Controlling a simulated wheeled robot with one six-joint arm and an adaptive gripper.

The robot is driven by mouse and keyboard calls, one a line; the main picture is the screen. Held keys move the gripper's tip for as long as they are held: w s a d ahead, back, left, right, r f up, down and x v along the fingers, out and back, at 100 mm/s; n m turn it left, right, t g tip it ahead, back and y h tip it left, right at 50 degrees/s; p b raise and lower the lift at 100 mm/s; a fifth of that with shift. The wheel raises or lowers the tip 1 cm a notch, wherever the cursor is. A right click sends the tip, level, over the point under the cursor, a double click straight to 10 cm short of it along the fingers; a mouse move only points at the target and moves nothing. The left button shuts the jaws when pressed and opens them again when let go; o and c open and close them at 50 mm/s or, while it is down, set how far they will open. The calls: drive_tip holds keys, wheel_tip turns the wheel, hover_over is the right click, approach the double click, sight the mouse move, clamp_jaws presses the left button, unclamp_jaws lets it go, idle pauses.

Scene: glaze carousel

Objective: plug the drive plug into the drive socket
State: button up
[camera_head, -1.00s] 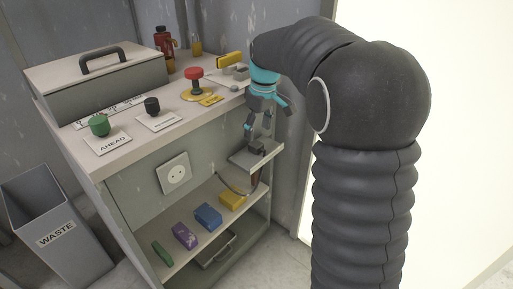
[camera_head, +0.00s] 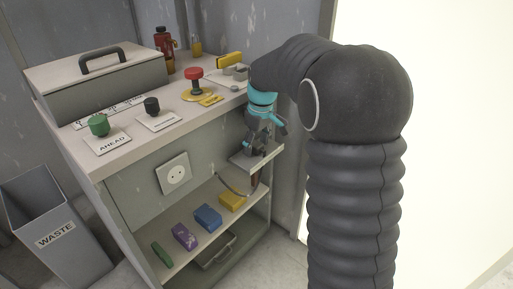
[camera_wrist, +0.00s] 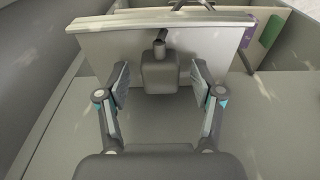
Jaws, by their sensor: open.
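The drive plug (camera_wrist: 159,73) is a dark grey block with a cord at its far side. In the wrist view it sits on a small pale side shelf (camera_head: 243,158), between the open fingers of my gripper (camera_wrist: 160,86), with a gap on each side. In the head view my gripper (camera_head: 259,150) points down over that shelf and hides most of the plug. The drive socket (camera_head: 174,173) is a pale square plate with a round recess and two holes on the cabinet's front panel, left of the gripper. It is empty.
Green, purple (camera_head: 184,236), blue (camera_head: 208,216) and yellow (camera_head: 232,201) blocks lie on the lower shelf. The cabinet top holds a lidded box (camera_head: 95,87), a green knob (camera_head: 98,125), a black knob (camera_head: 152,106) and a red button (camera_head: 194,74). A waste bin (camera_head: 60,230) stands left.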

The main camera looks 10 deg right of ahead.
sight(258, 144)
drive_tip(key=c, duration=1.2)
drive_tip(key=shift+o, duration=0.2)
drive_tip(key=shift+r, duration=0.1)
drive_tip(key=shift+s+d+r, duration=0.3)
drive_tip(key=shift+s+r, duration=0.05)
drive_tip(key=shift+r, duration=0.05)
wheel_tip(258, 144, up, 6)
drive_tip(key=shift+f, duration=0.15)
drive_tip(key=s+d+b, duration=0.1)
drive_tip(key=s+d, duration=1)
drive_tip(key=s, duration=0.4)
drive_tip(key=shift+s, duration=0.25)
drive_tip(key=shift+d, duration=0.15)
